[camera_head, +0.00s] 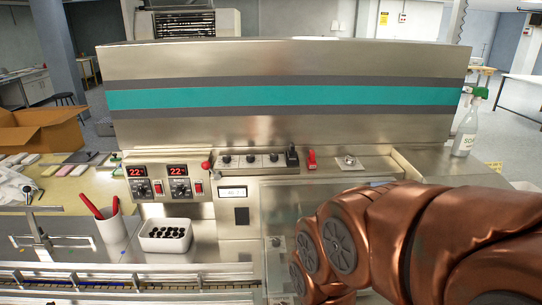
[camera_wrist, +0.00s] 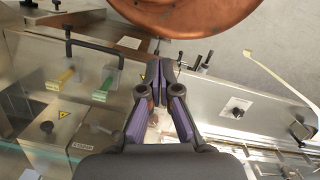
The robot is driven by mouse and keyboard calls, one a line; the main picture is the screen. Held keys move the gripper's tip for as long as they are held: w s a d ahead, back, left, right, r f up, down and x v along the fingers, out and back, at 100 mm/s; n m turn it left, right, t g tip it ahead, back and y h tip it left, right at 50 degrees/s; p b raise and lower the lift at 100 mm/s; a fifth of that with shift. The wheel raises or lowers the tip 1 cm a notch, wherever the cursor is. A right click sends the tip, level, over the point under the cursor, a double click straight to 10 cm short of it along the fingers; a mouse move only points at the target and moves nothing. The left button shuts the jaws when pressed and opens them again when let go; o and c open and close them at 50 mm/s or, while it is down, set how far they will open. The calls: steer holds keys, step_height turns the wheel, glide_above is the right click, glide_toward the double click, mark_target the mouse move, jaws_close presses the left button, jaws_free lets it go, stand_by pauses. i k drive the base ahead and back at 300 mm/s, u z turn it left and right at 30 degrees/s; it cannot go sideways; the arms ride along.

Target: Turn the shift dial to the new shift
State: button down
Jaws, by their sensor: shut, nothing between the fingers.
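My gripper (camera_wrist: 157,88) is shut and empty in the wrist view, its purple-padded fingers meeting at the tips. In the head view my copper arm hides it. A small dark dial on a pale plate (camera_wrist: 237,107) sits on a metal panel to the right of my fingers, apart from them. I cannot tell whether it is the shift dial. In the head view, a small knob (camera_head: 275,242) shows on the lower clear-fronted panel, left of my arm. A round knob (camera_head: 349,161) sits on the upper ledge. No dial's shift markings are readable.
Two temperature controllers (camera_head: 160,184) with red displays and several black knobs (camera_head: 250,160) line the machine front. A white bin (camera_head: 166,235) and a cup (camera_head: 112,226) stand at left. Black bar handle (camera_wrist: 95,47) and metal boxes lie left of my fingers.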

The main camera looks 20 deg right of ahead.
mark_target(273, 157)
steer(key=k, duration=1.2)
steer(key=u, duration=0.9)
steer(key=i, duration=1.7)
steer(key=z, duration=0.55)
